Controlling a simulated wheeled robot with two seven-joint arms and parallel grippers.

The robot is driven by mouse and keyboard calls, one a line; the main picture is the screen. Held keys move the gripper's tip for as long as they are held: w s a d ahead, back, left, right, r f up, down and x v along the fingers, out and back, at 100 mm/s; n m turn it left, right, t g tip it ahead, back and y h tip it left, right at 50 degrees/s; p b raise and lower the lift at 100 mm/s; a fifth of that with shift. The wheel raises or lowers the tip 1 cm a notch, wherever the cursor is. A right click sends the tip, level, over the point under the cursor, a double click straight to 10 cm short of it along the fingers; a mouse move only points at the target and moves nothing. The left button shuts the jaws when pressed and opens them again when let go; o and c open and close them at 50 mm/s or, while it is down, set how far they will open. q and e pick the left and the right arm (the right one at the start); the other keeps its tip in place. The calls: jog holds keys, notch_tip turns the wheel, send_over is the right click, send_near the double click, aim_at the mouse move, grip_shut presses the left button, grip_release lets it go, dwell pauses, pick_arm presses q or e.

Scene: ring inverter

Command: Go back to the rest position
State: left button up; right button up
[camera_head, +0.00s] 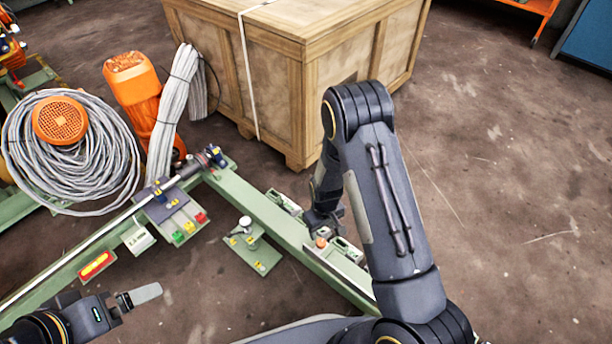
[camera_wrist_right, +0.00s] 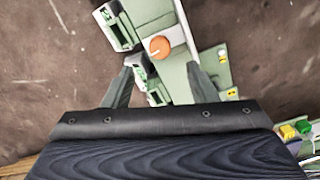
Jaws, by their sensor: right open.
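My right gripper (camera_head: 325,225) hangs over the green rail on the right side of the machine frame. In the right wrist view its two fingers (camera_wrist_right: 161,82) are apart, with rail parts seen between and beyond them. An orange round knob (camera_wrist_right: 160,47) lies just beyond the fingertips; it also shows in the head view (camera_head: 321,242) beside the gripper. No held object shows in the right gripper. My left gripper (camera_head: 142,296) is at the lower left, over the floor inside the frame. Its jaw opening is not clear from this angle.
Coiled grey cable (camera_head: 100,150) and an orange motor (camera_head: 135,85) stand at left. A wooden crate (camera_head: 345,62) is behind. Floor at right is clear.

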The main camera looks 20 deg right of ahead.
jog(key=s+r+m+t+y, duration=0.1)
jog(key=s+r+m+y, duration=0.1)
jog(key=r, duration=0.9)
jog(key=s+r+m+t+y, duration=0.1)
jog(key=s+r, duration=0.1)
jog(key=r, duration=1)
jog(key=s+r+m+t, duration=0.1)
jog(key=s+r+t, duration=0.1)
jog(key=s+r, duration=0.55)
jog(key=s+r+t, duration=0.2)
jog(key=s+r, duration=0.2)
jog(key=s, duration=0.6)
notch_tip(320, 180, up, 32)
jog(key=p, duration=3.2)
jog(key=shift+w+a+f+y, duration=0.15)
jog(key=shift+a+y, duration=0.25)
